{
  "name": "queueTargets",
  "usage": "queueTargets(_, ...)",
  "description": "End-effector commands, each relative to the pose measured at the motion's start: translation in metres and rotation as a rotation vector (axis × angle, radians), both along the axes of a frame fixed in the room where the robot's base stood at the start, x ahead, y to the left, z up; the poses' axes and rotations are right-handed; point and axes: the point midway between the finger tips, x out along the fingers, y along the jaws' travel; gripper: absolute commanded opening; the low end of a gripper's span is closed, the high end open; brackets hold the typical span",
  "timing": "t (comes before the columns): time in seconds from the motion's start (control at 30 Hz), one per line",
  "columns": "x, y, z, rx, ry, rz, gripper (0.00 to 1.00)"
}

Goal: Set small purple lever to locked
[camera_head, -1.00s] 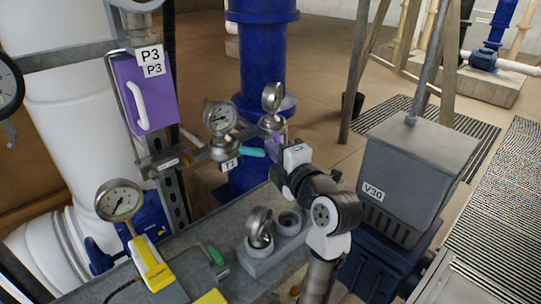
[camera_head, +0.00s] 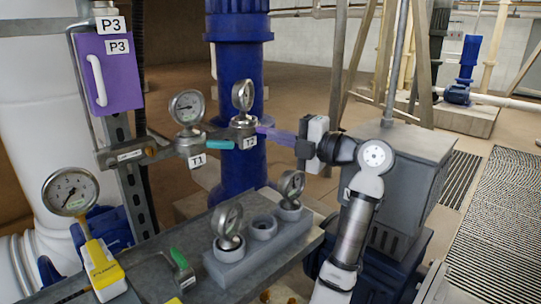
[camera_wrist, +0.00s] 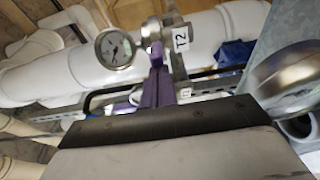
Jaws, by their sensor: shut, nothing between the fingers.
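The small purple lever (camera_head: 277,136) sticks out to the right from the valve fitting tagged T2 (camera_head: 249,142), roughly level. In the wrist view the purple lever (camera_wrist: 157,86) stands just beyond the dark edge of my gripper (camera_wrist: 160,118), below the T2 tag. My gripper (camera_head: 304,147) is shut and empty at the lever's right, free end. The lever's tip meets or is hidden by the fingers. I cannot tell whether they touch. No locked marking is legible.
A teal lever (camera_head: 219,144) sits left on the T1 fitting. Gauges (camera_head: 187,106) rise above both fittings. A purple P3 box (camera_head: 110,74) hangs at left. A grey block with gauges (camera_head: 254,246) stands on the bench below. A blue pipe (camera_head: 236,85) stands behind.

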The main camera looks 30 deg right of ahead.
Motion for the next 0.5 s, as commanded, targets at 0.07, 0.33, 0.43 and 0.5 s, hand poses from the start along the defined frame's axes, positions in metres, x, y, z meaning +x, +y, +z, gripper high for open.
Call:
queueTargets(0.07, 0.003, -0.008, -0.003, 0.001, 0.0, -0.001, 0.0)
queueTargets(0.33, 0.004, -0.011, 0.001, 0.001, 0.0, -0.002, 0.0)
queueTargets(0.43, -0.001, -0.014, 0.0, 0.001, 0.0, -0.003, 0.0)
queueTargets(0.5, -0.008, -0.018, -0.001, 0.0, 0.0, -0.005, 0.0)
